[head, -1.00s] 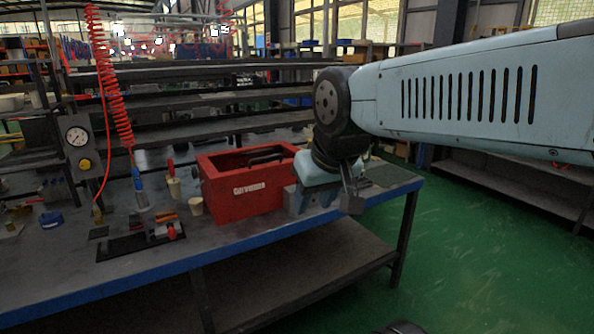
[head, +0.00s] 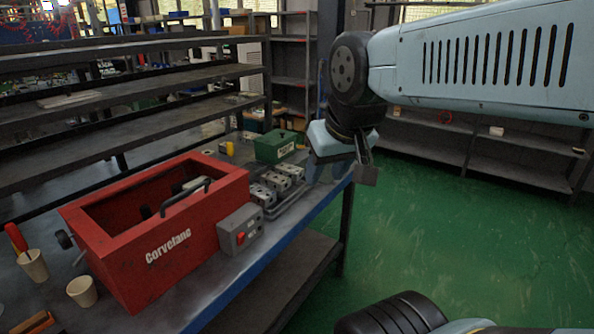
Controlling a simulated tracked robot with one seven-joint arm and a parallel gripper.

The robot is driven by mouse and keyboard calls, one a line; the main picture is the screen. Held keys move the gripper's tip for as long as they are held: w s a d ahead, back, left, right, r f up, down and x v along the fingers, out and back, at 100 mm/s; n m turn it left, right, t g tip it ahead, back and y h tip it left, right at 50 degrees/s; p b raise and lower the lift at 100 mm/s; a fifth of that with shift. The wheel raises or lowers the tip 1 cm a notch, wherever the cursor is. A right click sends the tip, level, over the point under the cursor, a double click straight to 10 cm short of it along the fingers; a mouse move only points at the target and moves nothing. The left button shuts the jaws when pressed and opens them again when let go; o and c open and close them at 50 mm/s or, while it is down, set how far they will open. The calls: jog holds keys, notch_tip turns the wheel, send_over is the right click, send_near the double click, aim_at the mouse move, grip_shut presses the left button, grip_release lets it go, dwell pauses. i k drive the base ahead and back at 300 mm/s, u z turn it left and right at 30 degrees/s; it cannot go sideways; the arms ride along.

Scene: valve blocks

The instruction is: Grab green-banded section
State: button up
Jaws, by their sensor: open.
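A row of grey metal valve blocks (head: 276,184) sits on the bench between the red toolbox and the green box. They are small here, and I cannot make out a green band on any of them. My gripper (head: 325,173) hangs at the bench's right edge, to the right of the blocks. Its fingers are open and point down; they are small and partly blurred against the bench. I see nothing between them.
A red toolbox (head: 160,240) with a black handle fills the near bench. A grey box with a red button (head: 240,230) stands beside it. A green box (head: 275,146) stands behind the blocks. Cups (head: 82,291) are at left. Green floor (head: 440,225) is open at right.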

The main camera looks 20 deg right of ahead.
aim_at(280, 183)
jog(key=z, duration=0.15)
jog(key=i, duration=0.45)
jog(key=z, duration=0.35)
jog(key=k, duration=0.9)
jog(key=z, duration=0.2)
jog(key=i, duration=0.9)
jog(key=u, duration=0.1)
